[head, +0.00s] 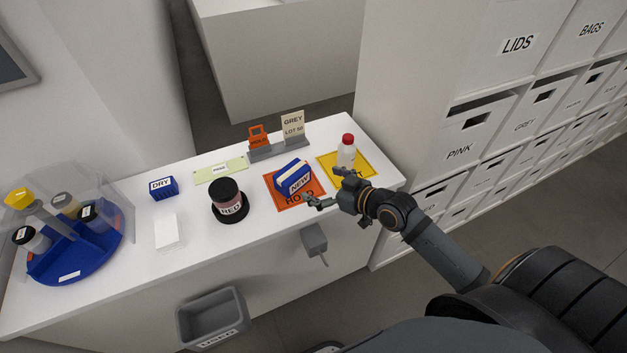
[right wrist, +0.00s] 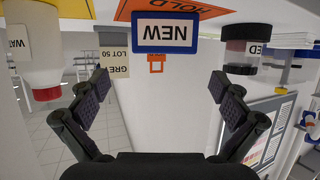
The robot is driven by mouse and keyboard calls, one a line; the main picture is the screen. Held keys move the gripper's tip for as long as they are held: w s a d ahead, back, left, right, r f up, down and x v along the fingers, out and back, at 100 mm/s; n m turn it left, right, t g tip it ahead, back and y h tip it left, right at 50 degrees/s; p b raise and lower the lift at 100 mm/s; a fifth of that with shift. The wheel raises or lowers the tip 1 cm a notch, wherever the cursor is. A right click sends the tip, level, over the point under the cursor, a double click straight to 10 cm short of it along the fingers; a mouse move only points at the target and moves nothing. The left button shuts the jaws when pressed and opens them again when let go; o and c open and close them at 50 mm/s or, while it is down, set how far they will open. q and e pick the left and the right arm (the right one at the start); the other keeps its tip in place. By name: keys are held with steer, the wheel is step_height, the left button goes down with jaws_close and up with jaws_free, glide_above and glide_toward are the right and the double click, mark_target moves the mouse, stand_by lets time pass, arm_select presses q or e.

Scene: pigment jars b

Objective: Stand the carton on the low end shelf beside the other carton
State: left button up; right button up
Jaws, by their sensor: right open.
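A blue-and-white box labelled NEW (head: 292,178) stands on the orange HOLD mat (head: 308,185) near the table's right end. I take it for the carton. My right gripper (head: 324,188) is open and empty, just to the box's right and front. In the right wrist view, which is upside down, the NEW face (right wrist: 165,33) lies ahead between the open fingers (right wrist: 160,85), apart from them. A plain white box (head: 168,232) and a blue DRY box (head: 163,188) stand further left. No low end shelf is clearly identifiable. My left gripper is not in view.
A red-capped bottle (head: 346,152) stands on the yellow mat (head: 365,172), close to my right gripper. A dark-lidded jar (head: 228,201) stands left of the box. Upright signs (head: 292,127) stand behind. A grey bin (head: 213,318) hangs at the table's front. Labelled drawers (head: 480,125) rise right.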

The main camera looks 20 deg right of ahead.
mark_target(295, 173)
steer(key=x, duration=0.4)
steer(key=shift+s+a+r+b, duration=0.1)
steer(key=shift+a+r+b, duration=0.15)
steer(key=shift+a+b, duration=0.15)
steer(key=shift+w+a+f, duration=0.1)
steer(key=shift+w+f, duration=0.3)
steer(key=shift+w, duration=0.35)
steer(key=shift+w+a+f, duration=0.1)
steer(key=shift+w, duration=0.1)
steer(key=shift+w+a, duration=0.15)
steer(key=shift+w, duration=0.1)
steer(key=p+x, duration=0.1)
steer(key=x, duration=0.3)
steer(key=shift+w+a, duration=0.1)
steer(key=shift+w+a+f, duration=0.1)
steer(key=shift+w+a, duration=0.05)
steer(key=shift+w, duration=0.15)
steer(key=shift+s, duration=0.15)
steer(key=shift+c, duration=0.7)
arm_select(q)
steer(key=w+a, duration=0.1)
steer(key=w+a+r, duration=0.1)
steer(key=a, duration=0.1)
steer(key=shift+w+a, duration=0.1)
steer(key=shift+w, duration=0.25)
arm_select(e)
steer(key=c, duration=0.8)
